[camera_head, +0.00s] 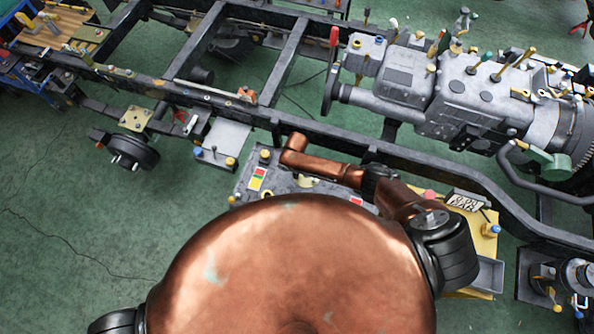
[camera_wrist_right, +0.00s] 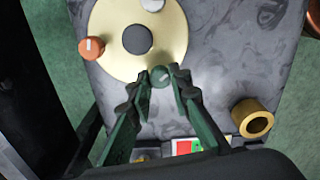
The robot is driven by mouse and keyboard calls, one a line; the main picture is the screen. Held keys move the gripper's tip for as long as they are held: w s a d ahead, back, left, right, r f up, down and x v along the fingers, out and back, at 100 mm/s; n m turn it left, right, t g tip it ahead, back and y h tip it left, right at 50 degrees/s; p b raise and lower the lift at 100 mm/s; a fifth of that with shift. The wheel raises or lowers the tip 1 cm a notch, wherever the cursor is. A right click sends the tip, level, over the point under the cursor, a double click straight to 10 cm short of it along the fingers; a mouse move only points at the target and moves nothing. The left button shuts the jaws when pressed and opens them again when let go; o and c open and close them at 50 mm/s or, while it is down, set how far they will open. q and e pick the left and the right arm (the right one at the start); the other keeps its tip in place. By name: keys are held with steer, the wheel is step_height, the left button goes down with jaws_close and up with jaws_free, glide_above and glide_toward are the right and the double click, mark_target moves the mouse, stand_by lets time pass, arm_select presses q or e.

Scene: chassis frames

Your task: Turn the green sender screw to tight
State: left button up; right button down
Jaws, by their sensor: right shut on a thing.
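In the right wrist view, the green sender screw (camera_wrist_right: 160,77) is small and dark green. It stands at the near edge of a round brass plate (camera_wrist_right: 108,55) with a dark centre cap (camera_wrist_right: 137,39). My right gripper (camera_wrist_right: 164,73) has its two fingertips on either side of the screw and is shut on it. The screw's slot or turn position cannot be made out. In the head view, the grey unit (camera_head: 248,183) sits below the frame rail. My copper body hides part of it, and the screw and right gripper are not visible there. My left gripper is not in view.
On the grey surface, an orange knob (camera_wrist_right: 91,48) stands left of the screw and a brass ring (camera_wrist_right: 252,118) to its right. A red and green label (camera_wrist_right: 186,147) lies nearer. The chassis rail (camera_head: 215,97) and engine (camera_head: 465,95) lie beyond my arm.

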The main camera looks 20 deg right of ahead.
steer(key=m, duration=0.1)
steer(key=m+p, duration=0.1)
steer(key=m, duration=0.1)
steer(key=shift+s+f+m, duration=0.15)
steer(key=shift+s+m, duration=0.15)
steer(key=shift+s, duration=0.1)
steer(key=shift+d+f+m+p, duration=0.1)
steer(key=shift+m+p, duration=0.75)
steer(key=shift+m, duration=0.85)
steer(key=c, duration=2)
jaws_free()
steer(key=shift+o, duration=1.2)
steer(key=shift+w, duration=0.2)
steer(key=shift+r, duration=0.2)
step_height(320, 180, up, 12)
